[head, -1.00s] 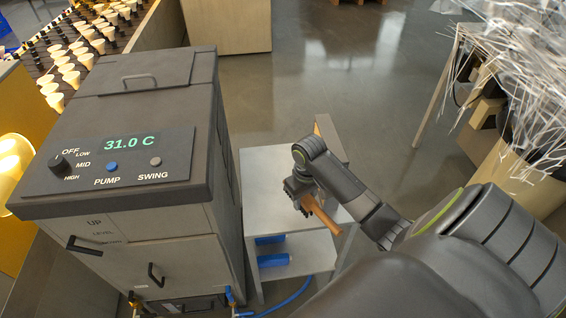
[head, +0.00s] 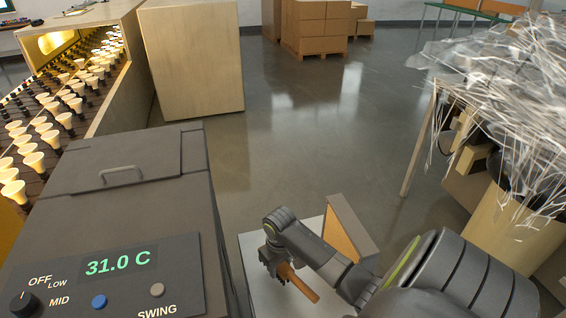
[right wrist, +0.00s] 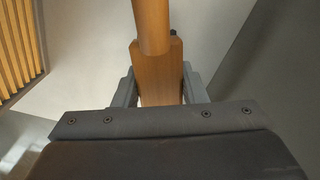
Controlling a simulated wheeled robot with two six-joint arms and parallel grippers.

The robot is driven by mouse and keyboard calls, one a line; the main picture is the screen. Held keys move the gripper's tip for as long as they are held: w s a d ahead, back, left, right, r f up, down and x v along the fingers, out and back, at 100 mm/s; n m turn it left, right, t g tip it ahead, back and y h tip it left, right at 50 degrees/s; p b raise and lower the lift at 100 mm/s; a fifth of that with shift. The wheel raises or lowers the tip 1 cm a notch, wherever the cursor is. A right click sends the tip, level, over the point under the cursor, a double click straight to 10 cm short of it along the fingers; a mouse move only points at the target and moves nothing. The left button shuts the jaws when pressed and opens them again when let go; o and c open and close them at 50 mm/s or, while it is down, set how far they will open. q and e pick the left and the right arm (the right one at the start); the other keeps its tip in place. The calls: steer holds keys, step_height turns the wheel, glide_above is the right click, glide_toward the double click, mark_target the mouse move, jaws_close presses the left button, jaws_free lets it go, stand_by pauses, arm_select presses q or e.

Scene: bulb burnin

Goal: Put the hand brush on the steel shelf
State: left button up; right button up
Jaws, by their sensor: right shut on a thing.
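The hand brush (head: 298,283) shows as an orange-brown wooden handle; its bristles are not visible. My right gripper (head: 273,262) is shut on it, over the top of the light grey steel shelf (head: 257,294). In the right wrist view the handle (right wrist: 152,28) runs up between the two grey fingers of the gripper (right wrist: 158,88), with a pale grey surface (right wrist: 85,65) beyond it. I cannot tell whether the brush touches the shelf. My left gripper is out of view.
A wood-faced upright panel (head: 348,232) stands at the shelf's back right. A dark grey machine (head: 120,195) reading 31.0 C stands close on the left. A bin of white strands (head: 520,220) is on the right. Open floor lies behind the shelf.

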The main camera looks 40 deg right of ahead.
mark_target(280, 275)
steer(key=shift+f, duration=0.35)
step_height(280, 275, down, 3)
steer(key=shift+w+f, duration=0.15)
steer(key=shift+f, duration=0.5)
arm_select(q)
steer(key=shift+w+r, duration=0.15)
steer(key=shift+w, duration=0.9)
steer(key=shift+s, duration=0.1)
arm_select(e)
steer(key=shift+f, duration=0.15)
steer(key=o, duration=0.9)
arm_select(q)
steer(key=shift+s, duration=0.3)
arm_select(e)
steer(key=shift+o, duration=0.2)
